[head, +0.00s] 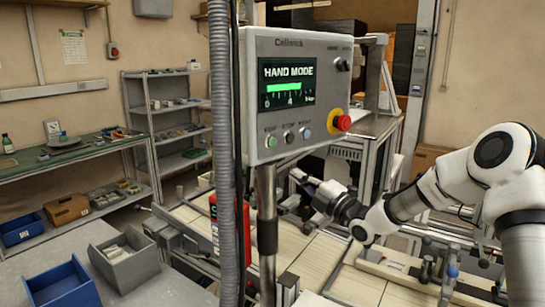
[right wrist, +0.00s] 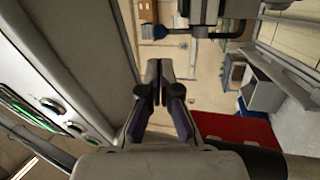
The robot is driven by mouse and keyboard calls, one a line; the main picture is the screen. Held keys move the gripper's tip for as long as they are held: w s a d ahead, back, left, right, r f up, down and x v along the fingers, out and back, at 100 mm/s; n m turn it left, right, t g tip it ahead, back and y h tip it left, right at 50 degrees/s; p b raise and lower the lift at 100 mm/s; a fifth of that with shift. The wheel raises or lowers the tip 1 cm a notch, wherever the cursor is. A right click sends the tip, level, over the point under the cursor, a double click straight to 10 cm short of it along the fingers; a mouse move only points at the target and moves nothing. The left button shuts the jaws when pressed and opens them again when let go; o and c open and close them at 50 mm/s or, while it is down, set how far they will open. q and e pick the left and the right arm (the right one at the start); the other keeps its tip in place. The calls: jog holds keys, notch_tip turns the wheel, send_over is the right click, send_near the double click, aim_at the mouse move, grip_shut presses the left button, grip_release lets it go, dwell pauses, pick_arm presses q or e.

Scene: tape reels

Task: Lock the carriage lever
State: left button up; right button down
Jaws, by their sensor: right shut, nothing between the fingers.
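My right gripper (head: 298,177) reaches in from the right in the head view, behind and below the control box. In the right wrist view its fingers (right wrist: 160,85) are together with nothing between them. A dark bar with a blue end (right wrist: 158,32) lies beyond the fingertips, apart from them. In the head view a lever with a blue knob (head: 452,271) stands at the lower right, near a black knob (head: 428,259). I cannot tell which part is the carriage lever or whether it is locked. My left gripper is not in view.
The control box (head: 260,115) reads HAND MODE and has a red stop button (head: 342,123). Its post and a grey hose (head: 222,150) stand in front of the machine. A grey bin (head: 128,262) and blue bin (head: 65,290) are at lower left. Shelves (head: 165,105) stand behind.

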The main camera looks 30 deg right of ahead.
jog(key=p+x, duration=0.3)
jog(key=x, duration=0.7)
jog(key=shift+w+a+r+g+p, duration=0.25)
jog(key=shift+r+g+p, duration=0.15)
jog(key=shift+p, duration=0.15)
jog(key=w+b, duration=0.1)
jog(key=w+a+b, duration=0.1)
jog(key=b, duration=0.1)
jog(key=shift+a+r+g, duration=0.1)
jog(key=shift+r+g, duration=0.1)
jog(key=shift+g, duration=0.1)
jog(key=shift+w+a+r+b, duration=0.35)
jog(key=shift+w+a+b, duration=0.1)
jog(key=shift+w+b, duration=0.4)
jog(key=shift+s+r, duration=0.1)
dwell(0.3)
